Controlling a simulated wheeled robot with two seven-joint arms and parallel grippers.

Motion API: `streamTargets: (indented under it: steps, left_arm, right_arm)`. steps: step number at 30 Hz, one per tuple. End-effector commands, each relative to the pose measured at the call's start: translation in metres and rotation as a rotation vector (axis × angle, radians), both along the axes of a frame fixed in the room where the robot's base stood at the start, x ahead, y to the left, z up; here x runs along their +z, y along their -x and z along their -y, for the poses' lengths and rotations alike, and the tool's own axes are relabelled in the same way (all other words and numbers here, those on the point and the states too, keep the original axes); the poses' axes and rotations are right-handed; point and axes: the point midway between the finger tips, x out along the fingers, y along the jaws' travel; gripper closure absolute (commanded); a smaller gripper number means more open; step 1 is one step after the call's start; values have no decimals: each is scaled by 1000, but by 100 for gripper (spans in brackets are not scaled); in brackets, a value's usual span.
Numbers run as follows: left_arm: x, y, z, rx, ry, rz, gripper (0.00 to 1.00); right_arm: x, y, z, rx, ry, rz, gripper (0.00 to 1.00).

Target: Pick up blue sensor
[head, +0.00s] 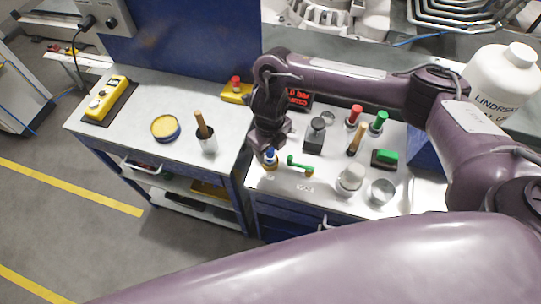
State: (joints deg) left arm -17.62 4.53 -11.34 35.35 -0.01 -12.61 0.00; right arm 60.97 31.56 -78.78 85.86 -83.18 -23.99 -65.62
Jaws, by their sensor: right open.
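A small blue-topped item (270,154), which appears to be the blue sensor, stands near the front left part of the right-hand worktop, with an orange-brown lower part. My right gripper (269,147) points down directly over it, and its jaws are open. The fingertips are close to the blue top; I cannot tell if they are around it or just above it. The gripper's body hides part of the worktop behind it. My left gripper is out of view.
A green-handled item (299,166) lies just right of the sensor. Red (354,114) and green (378,121) knobbed items, a metal cup (382,191) and a white bottle (497,83) stand farther right.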

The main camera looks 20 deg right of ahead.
Motion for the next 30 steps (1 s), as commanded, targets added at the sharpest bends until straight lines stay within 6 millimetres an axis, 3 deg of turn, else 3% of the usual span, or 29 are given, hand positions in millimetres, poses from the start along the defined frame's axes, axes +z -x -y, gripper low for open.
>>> streamTargets:
  steps: [1, 5, 15, 27, 30]
  left_arm:
    - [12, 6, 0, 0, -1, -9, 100]
    - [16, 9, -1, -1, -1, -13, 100]
    - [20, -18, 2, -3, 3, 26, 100]
    - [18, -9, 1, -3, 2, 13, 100]
    - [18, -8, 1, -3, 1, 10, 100]
  right_arm:
    - [-4, 0, 3, -4, 2, -6, 47]
    - [-25, -1, 3, -2, 1, -4, 47]
    - [-35, -2, 3, 0, 0, 0, 49]
    - [-34, -2, 3, -1, 0, 1, 100]
    - [-34, -2, 3, -1, 0, 1, 100]
